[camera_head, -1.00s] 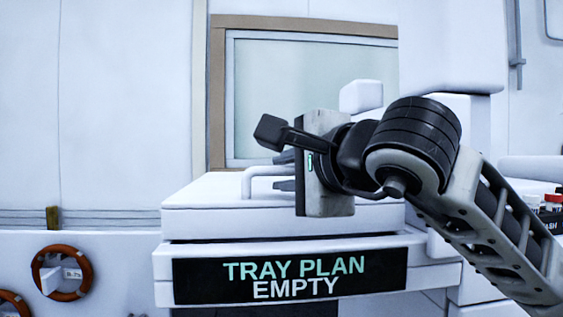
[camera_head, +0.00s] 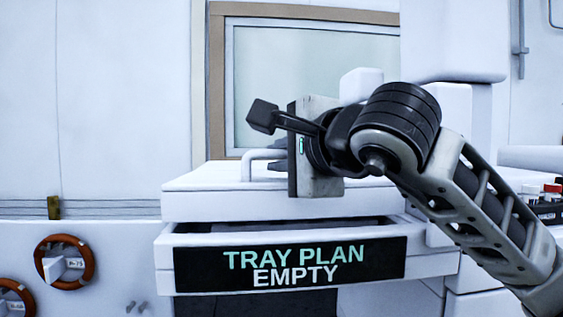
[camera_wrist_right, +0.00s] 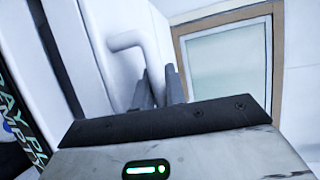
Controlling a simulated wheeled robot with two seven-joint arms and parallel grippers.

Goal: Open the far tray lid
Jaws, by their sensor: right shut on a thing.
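The tray lid (camera_head: 290,207) is a wide white slab with a bent white bar handle (camera_head: 249,156) on it. It sits slightly raised over the white tray (camera_head: 430,262), with a dark gap along the front between them. My right gripper (camera_head: 278,165) is shut on the handle, its body hiding the handle's right end. In the right wrist view the handle (camera_wrist_right: 130,42) runs down to the two dark fingers (camera_wrist_right: 157,90), which hide its lower end. My left gripper is not in view.
A black sign (camera_head: 290,264) reading "TRAY PLAN EMPTY" is on the tray's front. A white housing (camera_head: 455,40) rises at the right. A framed window (camera_head: 300,85) is behind. Orange rings (camera_head: 66,262) hang at lower left. Small bottles (camera_head: 545,203) stand at far right.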

